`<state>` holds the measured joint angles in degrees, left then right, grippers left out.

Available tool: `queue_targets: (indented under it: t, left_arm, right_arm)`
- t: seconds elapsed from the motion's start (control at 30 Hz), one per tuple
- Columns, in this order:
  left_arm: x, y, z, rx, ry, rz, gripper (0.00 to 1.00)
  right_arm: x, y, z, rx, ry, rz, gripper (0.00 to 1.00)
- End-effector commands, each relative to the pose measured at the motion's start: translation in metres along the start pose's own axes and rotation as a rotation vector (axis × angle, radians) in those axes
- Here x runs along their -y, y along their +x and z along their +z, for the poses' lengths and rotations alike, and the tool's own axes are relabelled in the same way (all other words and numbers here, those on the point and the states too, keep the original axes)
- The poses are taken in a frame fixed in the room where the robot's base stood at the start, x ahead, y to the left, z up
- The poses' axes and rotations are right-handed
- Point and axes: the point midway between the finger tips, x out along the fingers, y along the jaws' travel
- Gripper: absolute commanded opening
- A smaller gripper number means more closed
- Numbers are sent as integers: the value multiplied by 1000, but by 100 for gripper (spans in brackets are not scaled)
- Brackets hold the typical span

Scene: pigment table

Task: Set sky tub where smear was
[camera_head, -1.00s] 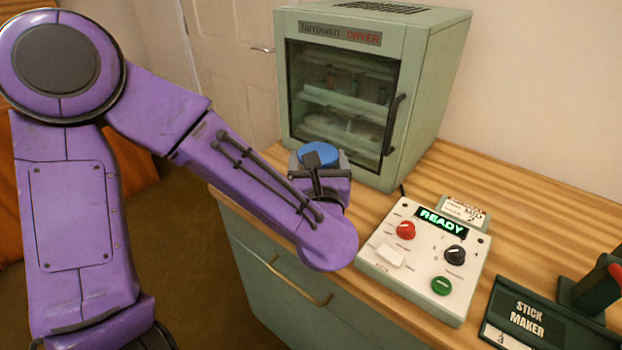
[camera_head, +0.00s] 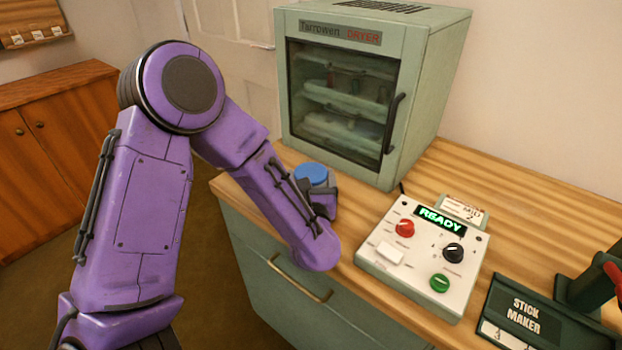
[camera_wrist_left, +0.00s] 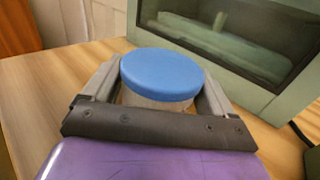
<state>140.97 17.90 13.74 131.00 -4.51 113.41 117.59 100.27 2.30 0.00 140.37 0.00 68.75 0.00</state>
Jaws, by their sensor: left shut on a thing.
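The sky tub (camera_head: 311,173) is a round tub with a blue lid and a paler body. It is upright near the table's left end, in front of the dryer. My left gripper (camera_head: 318,190) is shut on it. In the left wrist view the tub (camera_wrist_left: 160,76) sits between the two grey fingers of the left gripper (camera_wrist_left: 158,95). Its base is hidden by the gripper, so I cannot tell whether it touches the table. No smear shows in these frames. My right gripper is not in view.
The green dryer (camera_head: 411,120) stands behind the tub with its glass door shut. A control box (camera_head: 420,262) reading READY lies to the right, with the stick maker (camera_head: 530,315) beyond it. The wooden tabletop (camera_head: 510,200) is clear right of the dryer. A wooden cabinet (camera_head: 85,125) stands at the far left.

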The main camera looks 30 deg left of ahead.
Motion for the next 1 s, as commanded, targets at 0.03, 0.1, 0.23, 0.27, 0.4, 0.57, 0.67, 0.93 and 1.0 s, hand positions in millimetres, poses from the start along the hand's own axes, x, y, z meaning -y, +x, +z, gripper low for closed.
queue_targets:
  t: [0.03, 0.1, 0.23, 0.27, 0.4, 0.57, 0.67, 0.93, 1.0]
  left_arm:
    - [0, 0, -3, 1, -1, 0, 42]
    - [0, 0, -3, 0, 0, 0, 96]
    - [0, 0, -2, 0, 0, 0, 100]
    - [0, 0, -2, 0, 0, 0, 100]
    - [0, 0, 4, 0, 1, 0, 100]
    - [1, -32, -2, 0, 1, -5, 100]
    - [1, -60, -3, 0, 2, -6, 100]
    - [1, -111, 8, -1, 8, -1, 100]
    - [0, -116, 6, 0, 5, -1, 100]
  right_arm:
    - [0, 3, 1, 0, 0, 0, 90]
    - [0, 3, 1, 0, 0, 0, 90]
    - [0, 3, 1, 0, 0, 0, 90]
    - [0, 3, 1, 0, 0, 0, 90]
    - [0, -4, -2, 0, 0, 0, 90]
    - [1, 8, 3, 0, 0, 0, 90]
    - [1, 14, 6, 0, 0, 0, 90]
    - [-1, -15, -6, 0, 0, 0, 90]
    - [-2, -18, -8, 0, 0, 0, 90]
